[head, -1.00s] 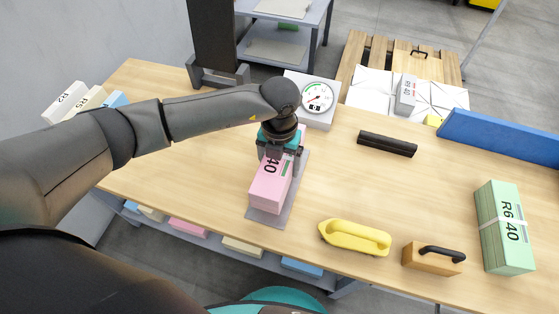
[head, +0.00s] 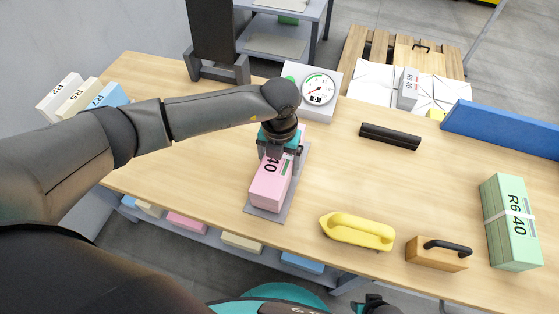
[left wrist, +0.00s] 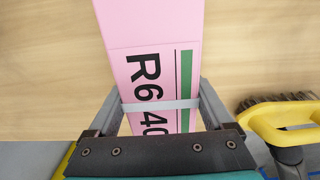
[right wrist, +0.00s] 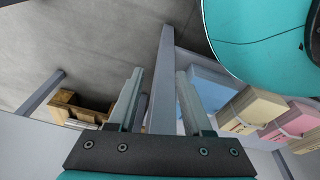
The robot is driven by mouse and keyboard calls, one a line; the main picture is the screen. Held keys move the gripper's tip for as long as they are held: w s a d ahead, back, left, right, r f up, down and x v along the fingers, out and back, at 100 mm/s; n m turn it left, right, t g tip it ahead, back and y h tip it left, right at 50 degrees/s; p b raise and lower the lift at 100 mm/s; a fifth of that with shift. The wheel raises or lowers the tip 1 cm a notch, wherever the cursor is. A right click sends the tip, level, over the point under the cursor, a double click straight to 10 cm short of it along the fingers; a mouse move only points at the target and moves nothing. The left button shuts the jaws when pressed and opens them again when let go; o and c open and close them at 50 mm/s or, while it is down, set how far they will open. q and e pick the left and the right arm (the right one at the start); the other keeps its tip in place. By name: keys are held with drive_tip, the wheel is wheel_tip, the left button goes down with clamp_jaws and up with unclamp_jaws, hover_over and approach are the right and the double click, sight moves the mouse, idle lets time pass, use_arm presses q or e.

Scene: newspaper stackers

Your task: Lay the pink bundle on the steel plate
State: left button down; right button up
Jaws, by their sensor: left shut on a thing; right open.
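The pink bundle (head: 268,188), marked R6 40, has a pale strap and a green stripe. My left gripper (head: 279,150) is shut on it from above, near its far end. In the left wrist view the bundle (left wrist: 150,30) runs between the two fingers. The grey steel plate (head: 262,212) lies on the table directly beneath the bundle and shows at its front and right. I cannot tell whether the bundle touches it. My right gripper (head: 372,303) is at the bottom edge of the head view. In the right wrist view it (right wrist: 160,75) is open and empty, below table level.
A dial scale (head: 316,113) stands behind the plate. A yellow-handled brush (head: 358,231), a wooden block with black handle (head: 437,253) and a green bundle (head: 511,222) lie to the right. A black bar (head: 390,136) lies further back. The wood left of the plate is clear.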

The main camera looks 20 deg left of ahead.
use_arm(q)
drive_tip(key=shift+w+f+b, duration=0.1)
drive_tip(key=shift+f+b, duration=0.35)
drive_tip(key=shift+f, duration=0.05)
use_arm(e)
drive_tip(key=shift+f, duration=0.45)
use_arm(q)
drive_tip(key=shift+c, duration=0.2)
unclamp_jaws()
drive_tip(key=shift+o, duration=0.2)
drive_tip(key=shift+f, duration=0.15)
drive_tip(key=shift+r, duration=0.3)
wheel_tip(320, 180, up, 7)
drive_tip(key=p, duration=0.3)
wheel_tip(320, 180, up, 7)
drive_tip(key=shift+f+p, duration=0.15)
drive_tip(key=shift+p, duration=0.8)
drive_tip(key=shift+r, duration=0.6)
use_arm(e)
drive_tip(key=s+d+f, duration=0.1)
drive_tip(key=s+d, duration=0.3)
drive_tip(key=s, duration=0.3)
drive_tip(key=shift+d+f, duration=0.25)
drive_tip(key=shift+d, duration=0.15)
